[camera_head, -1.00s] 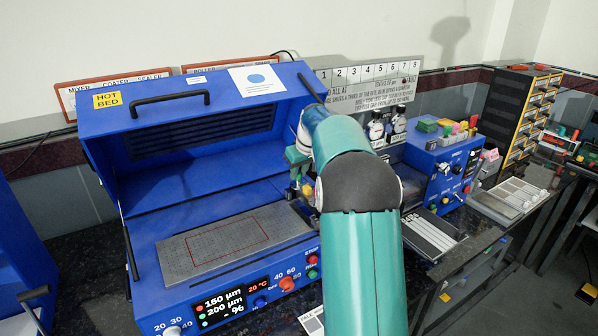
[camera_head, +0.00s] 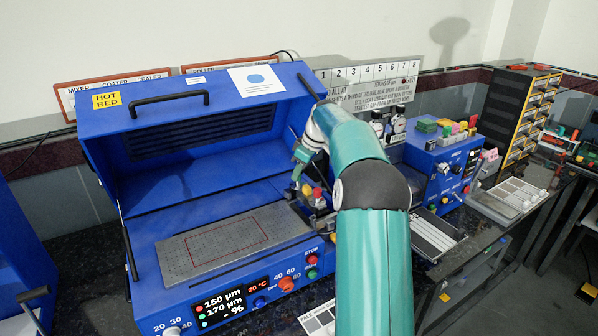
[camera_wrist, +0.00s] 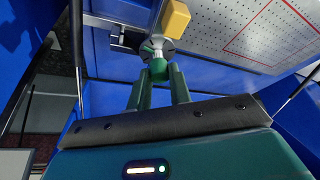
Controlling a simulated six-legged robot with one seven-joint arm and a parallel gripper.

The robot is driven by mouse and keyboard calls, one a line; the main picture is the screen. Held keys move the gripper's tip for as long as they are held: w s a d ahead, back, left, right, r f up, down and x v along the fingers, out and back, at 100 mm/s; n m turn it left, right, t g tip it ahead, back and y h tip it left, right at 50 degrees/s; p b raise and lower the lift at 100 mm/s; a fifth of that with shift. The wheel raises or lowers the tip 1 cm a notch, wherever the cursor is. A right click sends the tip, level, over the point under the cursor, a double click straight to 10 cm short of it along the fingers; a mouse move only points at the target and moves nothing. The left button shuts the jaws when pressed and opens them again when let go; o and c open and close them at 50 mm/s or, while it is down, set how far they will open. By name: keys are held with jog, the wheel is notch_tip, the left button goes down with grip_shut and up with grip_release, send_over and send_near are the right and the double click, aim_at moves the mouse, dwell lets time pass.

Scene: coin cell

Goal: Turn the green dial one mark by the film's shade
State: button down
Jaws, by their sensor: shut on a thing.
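My gripper (camera_wrist: 159,88) is shut on the green dial (camera_wrist: 158,68), a small green knob on a pale metal stem, in the wrist view. In the head view my gripper (camera_head: 297,172) is at the back right of the perforated hot bed, and I cannot make out the dial there. The display (camera_head: 232,302) reads 150 µm by a red dot, 170 µm by a green dot, and -96. A red rectangle is outlined on the bed plate (camera_head: 185,262); I cannot tell a film's shade inside it. A shade card (camera_head: 318,320) with grey patches lies at the front, partly cut off.
The blue hot bed machine's lid (camera_head: 200,100) stands open behind the bed. A yellow block (camera_wrist: 176,20) is close beyond the dial. Red and orange knobs line the front panel. A second blue machine (camera_head: 440,170) stands to the right.

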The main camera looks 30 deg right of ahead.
jog(key=shift+w+n+g+y, duration=0.1)
jog(key=shift+n+g+y, duration=0.4)
jog(key=shift+n, duration=1.3)
jog(key=c, duration=1.3)
grip_release()
jog(key=shift+r, duration=0.2)
